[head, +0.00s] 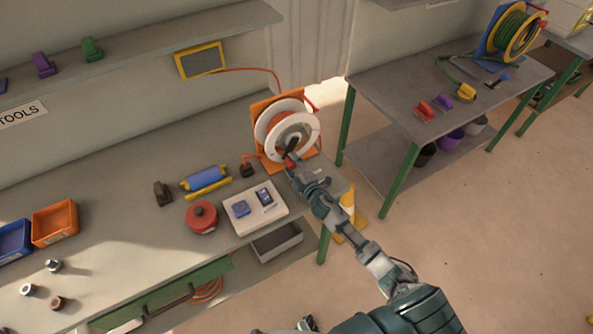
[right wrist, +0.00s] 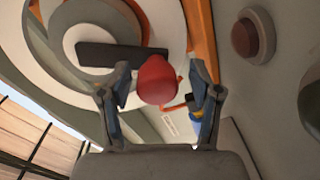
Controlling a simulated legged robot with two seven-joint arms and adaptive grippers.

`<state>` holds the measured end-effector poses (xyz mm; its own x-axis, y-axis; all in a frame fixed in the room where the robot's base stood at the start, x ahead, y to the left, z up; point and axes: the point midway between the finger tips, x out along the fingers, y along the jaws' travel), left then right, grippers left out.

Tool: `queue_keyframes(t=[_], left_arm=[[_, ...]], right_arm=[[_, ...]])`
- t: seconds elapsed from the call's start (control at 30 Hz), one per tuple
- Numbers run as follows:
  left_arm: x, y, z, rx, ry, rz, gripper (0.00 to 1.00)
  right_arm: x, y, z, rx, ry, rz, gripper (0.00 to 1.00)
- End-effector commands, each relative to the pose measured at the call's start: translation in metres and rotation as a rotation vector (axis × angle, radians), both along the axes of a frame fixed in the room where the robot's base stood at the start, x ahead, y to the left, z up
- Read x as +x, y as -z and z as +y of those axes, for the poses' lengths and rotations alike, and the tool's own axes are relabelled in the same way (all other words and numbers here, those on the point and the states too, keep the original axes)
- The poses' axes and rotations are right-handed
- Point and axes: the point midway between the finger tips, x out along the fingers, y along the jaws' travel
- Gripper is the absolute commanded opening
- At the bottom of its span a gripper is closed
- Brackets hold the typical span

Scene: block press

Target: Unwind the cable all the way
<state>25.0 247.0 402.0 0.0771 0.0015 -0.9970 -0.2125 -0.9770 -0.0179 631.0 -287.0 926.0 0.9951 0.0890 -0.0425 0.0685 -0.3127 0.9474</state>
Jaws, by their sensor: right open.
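The cable reel (head: 306,124) has white round flanges and stands in an orange frame (head: 262,105) at the right end of the workbench. An orange cable (head: 262,70) runs from its top up to a yellow-edged panel on the wall. In the right wrist view the reel (right wrist: 175,25) fills the upper left, with a dark crank arm (right wrist: 105,54) and a red knob (right wrist: 157,80) in front. My right gripper (head: 290,165) is at the reel's front; in the wrist view its open fingers (right wrist: 158,98) stand on either side of the knob. I cannot tell whether they touch it.
On the bench near the reel are a white tray (head: 238,222), a red round container (head: 201,218) and a blue roller (head: 205,178). Orange (head: 55,222) and blue bins stand farther left. A second table (head: 400,90) with a green cable reel (head: 519,32) is at right. Open floor lies between.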

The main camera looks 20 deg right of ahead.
Motion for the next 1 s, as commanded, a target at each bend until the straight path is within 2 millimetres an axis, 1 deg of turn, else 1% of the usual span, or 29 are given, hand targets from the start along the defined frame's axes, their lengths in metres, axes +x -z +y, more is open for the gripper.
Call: queue_keyframes(t=[0.17, 0.3, 0.4, 0.5, 0.6, 0.7, 1.0], left_arm=[[0.001, 0.0, -0.002, -0.002, 0.0, -0.002, 0.4], [0.001, 0.0, -0.003, -0.003, 0.0, -0.001, 0.4], [0.001, 0.0, -0.003, -0.004, 0.0, -0.001, 0.4], [0.001, 0.0, -0.004, -0.004, 0.0, -0.001, 0.4], [0.001, 0.0, -0.004, -0.004, 0.0, -0.001, 0.4], [0.001, 0.0, -0.004, -0.004, 0.001, -0.001, 0.4], [0.002, 0.0, -0.004, -0.004, 0.001, -0.001, 0.4]], right_arm=[[-0.031, 0.0, -0.003, -0.001, -0.001, 0.003, 0.64], [-0.063, 0.0, -0.006, 0.0, -0.001, 0.005, 0.64], [-0.084, 0.0, -0.008, 0.001, -0.001, 0.006, 0.64], [-0.099, -0.001, -0.009, 0.001, 0.0, 0.006, 0.64], [-0.109, -0.001, -0.01, 0.001, -0.001, 0.006, 0.64], [-0.113, -0.002, -0.011, 0.001, 0.0, 0.005, 0.64], [-0.114, -0.002, -0.011, -0.002, 0.001, 0.005, 0.64]])
